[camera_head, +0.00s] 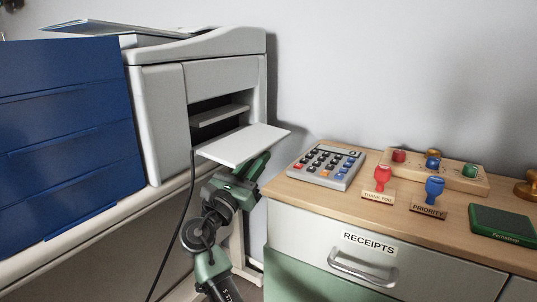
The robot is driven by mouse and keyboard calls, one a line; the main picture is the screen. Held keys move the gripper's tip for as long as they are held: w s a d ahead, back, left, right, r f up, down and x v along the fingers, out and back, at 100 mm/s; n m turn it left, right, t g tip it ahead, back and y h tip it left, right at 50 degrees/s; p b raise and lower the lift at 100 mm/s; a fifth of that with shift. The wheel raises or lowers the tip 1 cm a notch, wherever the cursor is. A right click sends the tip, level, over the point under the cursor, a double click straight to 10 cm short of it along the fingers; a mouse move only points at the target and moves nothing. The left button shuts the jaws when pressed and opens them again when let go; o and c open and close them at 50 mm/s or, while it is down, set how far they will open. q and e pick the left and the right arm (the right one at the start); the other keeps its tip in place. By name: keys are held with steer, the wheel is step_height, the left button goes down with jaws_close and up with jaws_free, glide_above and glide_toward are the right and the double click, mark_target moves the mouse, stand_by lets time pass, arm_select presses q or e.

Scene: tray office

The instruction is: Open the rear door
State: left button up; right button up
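A pale grey printer (158,112) stands at the left, with a dark opening (203,107) in the side facing right. A white flat panel (243,143) sticks out level from the lower part of this opening. I cannot tell whether this panel is the rear door. A smaller light shelf (219,116) shows inside the opening above it. My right gripper (256,166) is just below the panel's near right edge, with green fingers pointing up. Contact with the panel is unclear, and the finger gap is too hard to make out. My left gripper is not in view.
A blue drawer stack (66,120) stands left of the printer. A black cable (178,232) hangs in front. At right, a wooden-topped cabinet (284,191) bears a calculator (326,165), stamps (433,190), a stamp rack (463,183) and a green ink pad (502,222).

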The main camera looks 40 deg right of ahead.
steer(key=shift+w+d+r, duration=0.1)
steer(key=shift+d+r, duration=0.05)
steer(key=shift+c, duration=0.3)
jaws_close()
stand_by(1.2)
